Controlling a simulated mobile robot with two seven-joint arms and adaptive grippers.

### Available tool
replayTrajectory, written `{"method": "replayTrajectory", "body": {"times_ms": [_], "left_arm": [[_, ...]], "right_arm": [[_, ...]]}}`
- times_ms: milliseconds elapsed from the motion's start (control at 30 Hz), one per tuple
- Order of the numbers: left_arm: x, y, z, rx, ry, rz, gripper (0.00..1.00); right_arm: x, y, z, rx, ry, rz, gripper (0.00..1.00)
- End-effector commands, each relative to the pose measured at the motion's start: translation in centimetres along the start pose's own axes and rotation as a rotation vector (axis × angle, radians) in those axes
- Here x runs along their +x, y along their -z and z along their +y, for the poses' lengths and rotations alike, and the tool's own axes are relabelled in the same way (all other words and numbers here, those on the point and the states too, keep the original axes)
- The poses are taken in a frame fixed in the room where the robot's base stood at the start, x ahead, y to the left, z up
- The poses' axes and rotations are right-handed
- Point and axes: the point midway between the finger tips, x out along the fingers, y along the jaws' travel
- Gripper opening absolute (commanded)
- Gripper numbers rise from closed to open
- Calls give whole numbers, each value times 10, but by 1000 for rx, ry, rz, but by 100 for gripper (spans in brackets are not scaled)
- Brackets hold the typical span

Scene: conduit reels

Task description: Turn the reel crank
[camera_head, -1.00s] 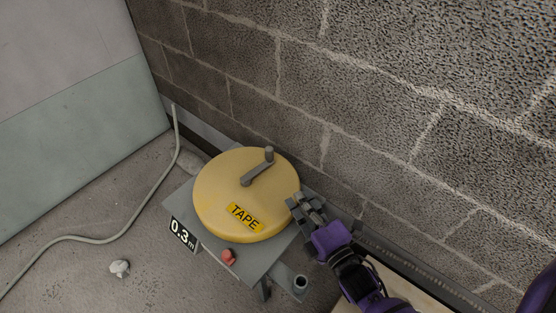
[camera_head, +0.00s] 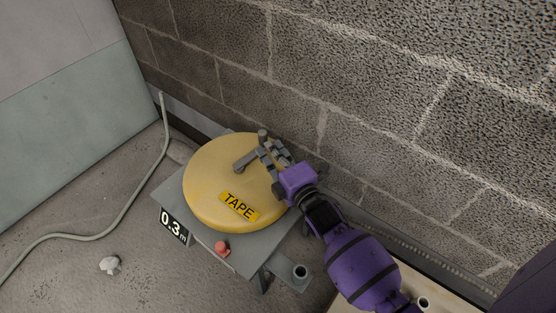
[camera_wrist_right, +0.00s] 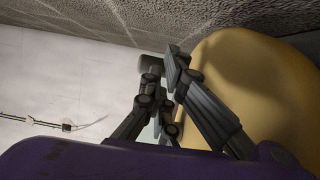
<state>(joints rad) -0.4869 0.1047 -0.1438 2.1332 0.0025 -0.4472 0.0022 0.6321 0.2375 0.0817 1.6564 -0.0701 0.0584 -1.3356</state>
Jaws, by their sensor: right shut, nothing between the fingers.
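The yellow reel (camera_head: 218,185) with a "TAPE" label lies flat on a grey stand (camera_head: 175,208). Its grey crank (camera_head: 246,160) lies across the top, with an upright knob (camera_head: 262,135) at the far end, near the wall. My right gripper (camera_head: 268,150) is over the reel's right edge, its fingertips close beside the crank knob. It is shut with nothing in it. In the right wrist view the fingers (camera_wrist_right: 165,95) are in front of the yellow reel (camera_wrist_right: 245,80), and the grey knob (camera_wrist_right: 152,64) shows just past the fingertips. I cannot tell whether they touch. My left gripper is out of view.
A block wall (camera_head: 400,110) runs close behind the reel. The stand carries a "0.3 m" display (camera_head: 173,226), a red button (camera_head: 221,248) and a small tube (camera_head: 300,271). A pale cable (camera_head: 130,205) and a crumpled white scrap (camera_head: 109,264) lie on the floor at left.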

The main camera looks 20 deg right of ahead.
Motion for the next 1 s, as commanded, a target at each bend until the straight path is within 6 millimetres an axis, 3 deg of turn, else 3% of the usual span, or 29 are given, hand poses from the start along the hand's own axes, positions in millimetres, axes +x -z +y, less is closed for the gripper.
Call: {"method": "replayTrajectory", "body": {"times_ms": [1000], "left_arm": [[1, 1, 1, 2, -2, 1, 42]], "right_arm": [[8, -9, 1, -2, 0, 73, 0]]}}
